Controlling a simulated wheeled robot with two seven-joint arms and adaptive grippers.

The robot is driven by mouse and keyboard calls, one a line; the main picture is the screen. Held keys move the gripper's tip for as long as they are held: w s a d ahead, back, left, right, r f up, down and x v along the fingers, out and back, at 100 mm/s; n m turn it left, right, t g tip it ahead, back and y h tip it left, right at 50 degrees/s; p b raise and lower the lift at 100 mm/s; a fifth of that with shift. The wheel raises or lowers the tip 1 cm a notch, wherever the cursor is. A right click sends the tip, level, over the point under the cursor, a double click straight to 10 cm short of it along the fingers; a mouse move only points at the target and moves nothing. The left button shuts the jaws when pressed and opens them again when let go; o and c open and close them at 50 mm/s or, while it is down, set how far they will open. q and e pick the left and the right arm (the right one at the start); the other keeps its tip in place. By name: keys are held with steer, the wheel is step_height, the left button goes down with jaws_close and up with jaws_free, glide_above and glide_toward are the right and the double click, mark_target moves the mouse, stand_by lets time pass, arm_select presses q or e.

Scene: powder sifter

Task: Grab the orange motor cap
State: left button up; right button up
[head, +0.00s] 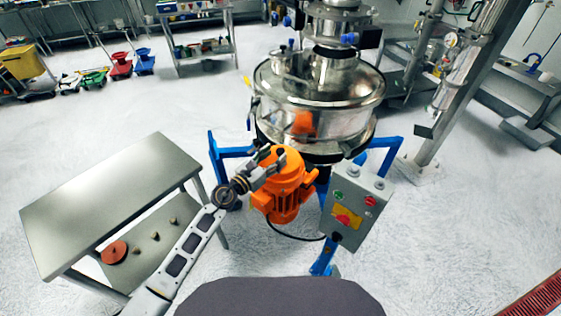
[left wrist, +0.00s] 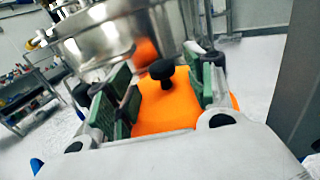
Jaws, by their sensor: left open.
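The orange motor cap (head: 292,161) is the top of the orange motor (head: 285,199) on the sifter's near side. In the left wrist view the cap (left wrist: 168,112) is a broad orange surface with a black knob (left wrist: 162,71) standing up from it. My left gripper (head: 268,158) is at the top of the motor, partly covering the cap. In the left wrist view its green-padded fingers (left wrist: 163,82) are open, one on each side of the knob, with gaps between knob and pads. Whether the fingers touch the cap's surface I cannot tell. My right gripper is not in view.
The steel sifter drum (head: 325,100) rises just behind the motor. A grey control box (head: 352,203) with buttons is close on the right, and blue frame legs (head: 322,262) surround the motor. A steel table (head: 110,195) stands left, with small parts on its lower shelf.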

mark_target(277, 153)
arm_select(q)
steer(key=shift+x, duration=0.85)
steer(key=shift+w+d+r, duration=0.15)
steer(key=shift+w+d, duration=0.6)
steer(key=shift+w, duration=0.05)
steer(key=shift+c, duration=0.4)
steer(key=c, duration=0.9)
jaws_close()
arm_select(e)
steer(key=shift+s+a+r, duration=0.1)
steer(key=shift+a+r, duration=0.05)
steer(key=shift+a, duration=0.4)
